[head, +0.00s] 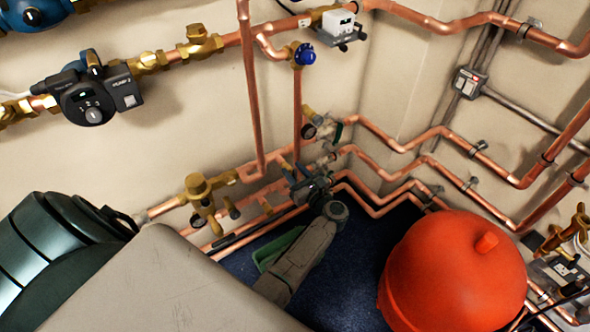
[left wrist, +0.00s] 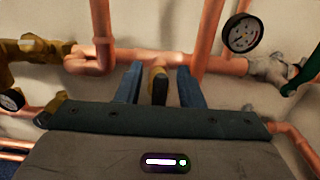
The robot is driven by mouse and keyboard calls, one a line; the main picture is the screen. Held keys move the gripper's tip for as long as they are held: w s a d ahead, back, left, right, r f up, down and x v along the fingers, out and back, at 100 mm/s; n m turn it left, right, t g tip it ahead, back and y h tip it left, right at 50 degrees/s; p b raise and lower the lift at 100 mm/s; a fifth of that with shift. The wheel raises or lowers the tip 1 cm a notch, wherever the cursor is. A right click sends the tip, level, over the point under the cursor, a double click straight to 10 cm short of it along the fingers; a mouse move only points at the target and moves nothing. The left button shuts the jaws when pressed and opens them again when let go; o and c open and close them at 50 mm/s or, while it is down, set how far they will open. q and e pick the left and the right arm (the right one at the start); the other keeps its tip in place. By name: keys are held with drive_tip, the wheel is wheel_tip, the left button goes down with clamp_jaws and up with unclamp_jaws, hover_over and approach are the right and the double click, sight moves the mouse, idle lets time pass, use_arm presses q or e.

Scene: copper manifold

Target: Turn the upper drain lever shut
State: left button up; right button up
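My left gripper (head: 310,187) is at the lower copper pipes near the wall corner in the head view. In the left wrist view its two blue-grey fingers (left wrist: 158,88) stand apart. A small brass stub with a dark end (left wrist: 159,88), probably the drain lever, sits between them under a copper pipe. I see a gap on each side of it, so the fingers are not shut on it. Whether it is the upper lever, and its exact angle, I cannot tell. In the head view my gripper hides this spot. My right gripper is not in view.
A pressure gauge (left wrist: 241,33) is just right of the fingers. Brass valves (head: 200,192) are left of my gripper. A red round vessel (head: 455,270) stands to the right. A green tray (head: 275,250) lies under my arm on the blue floor (head: 345,270).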

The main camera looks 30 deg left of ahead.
use_arm(q)
clamp_jaws()
